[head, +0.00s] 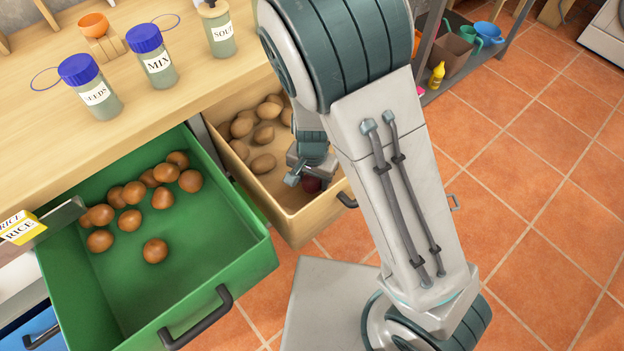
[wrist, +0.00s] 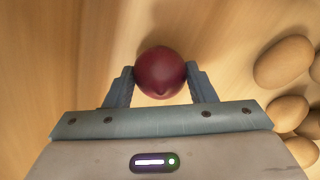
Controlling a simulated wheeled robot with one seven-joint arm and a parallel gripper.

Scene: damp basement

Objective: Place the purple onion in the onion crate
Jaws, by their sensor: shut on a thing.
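The purple onion (wrist: 161,73) is dark red and round, held between the two fingers of my gripper (wrist: 161,82) in the wrist view. In the head view, my gripper (head: 305,176) is inside the wooden drawer (head: 297,224), near its front end, and the onion (head: 312,185) shows partly behind it. I cannot tell if the onion touches the drawer floor. The green drawer (head: 215,262), pulled out at the left, holds several brown onions (head: 162,198) and looks like the onion crate.
Several potatoes (head: 262,163) lie in the wooden drawer; some potatoes (wrist: 283,62) show right of my gripper. Jars stand on the wooden counter (head: 180,95) above. The green drawer's front part is bare.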

